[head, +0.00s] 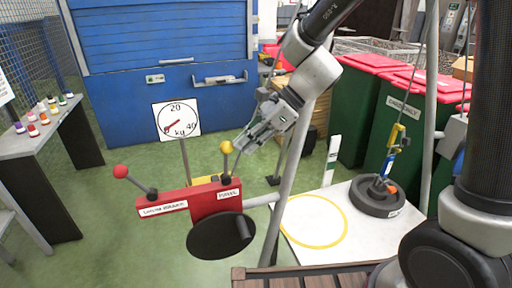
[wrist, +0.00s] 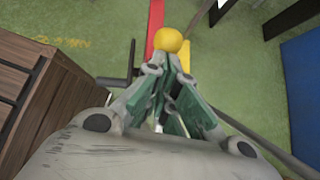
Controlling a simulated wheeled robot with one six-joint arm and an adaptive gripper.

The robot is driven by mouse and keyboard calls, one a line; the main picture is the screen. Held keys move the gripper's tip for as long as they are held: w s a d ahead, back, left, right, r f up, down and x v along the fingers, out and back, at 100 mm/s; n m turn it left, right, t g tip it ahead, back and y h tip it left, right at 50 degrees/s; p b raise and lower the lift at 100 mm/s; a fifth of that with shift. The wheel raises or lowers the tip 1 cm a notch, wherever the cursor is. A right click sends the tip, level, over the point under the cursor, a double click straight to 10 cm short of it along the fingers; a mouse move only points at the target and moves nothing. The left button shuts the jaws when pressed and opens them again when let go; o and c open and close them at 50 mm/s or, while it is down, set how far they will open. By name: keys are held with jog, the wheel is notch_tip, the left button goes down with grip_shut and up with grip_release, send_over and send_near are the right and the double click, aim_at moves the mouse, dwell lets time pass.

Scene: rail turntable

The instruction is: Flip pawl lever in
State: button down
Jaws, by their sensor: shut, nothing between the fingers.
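The pawl lever is a short upright rod with a yellow ball knob (head: 226,147), standing on the right end of the red winch housing (head: 216,198) above a white label. My gripper (head: 241,147) is shut and empty, its fingertips close to the right of the yellow knob. In the wrist view the yellow knob (wrist: 168,40) sits just beyond the shut fingertips (wrist: 165,80). I cannot tell whether they touch it. The rod below the knob is mostly hidden in the wrist view.
A second lever with a red ball (head: 121,171) leans left on the housing. A dark drum (head: 221,236) hangs below. A dial gauge (head: 176,120) stands behind. A slanting grey pole (head: 290,185) is close to my arm. A dark round weight (head: 378,195) sits on the white platform (head: 318,259).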

jog(key=s+a+r+h, duration=0.1)
jog(key=s+a+h, duration=0.1)
jog(key=a, duration=0.5)
jog(key=shift+r+t, duration=0.2)
jog(key=shift+t, duration=0.1)
dwell(0.5)
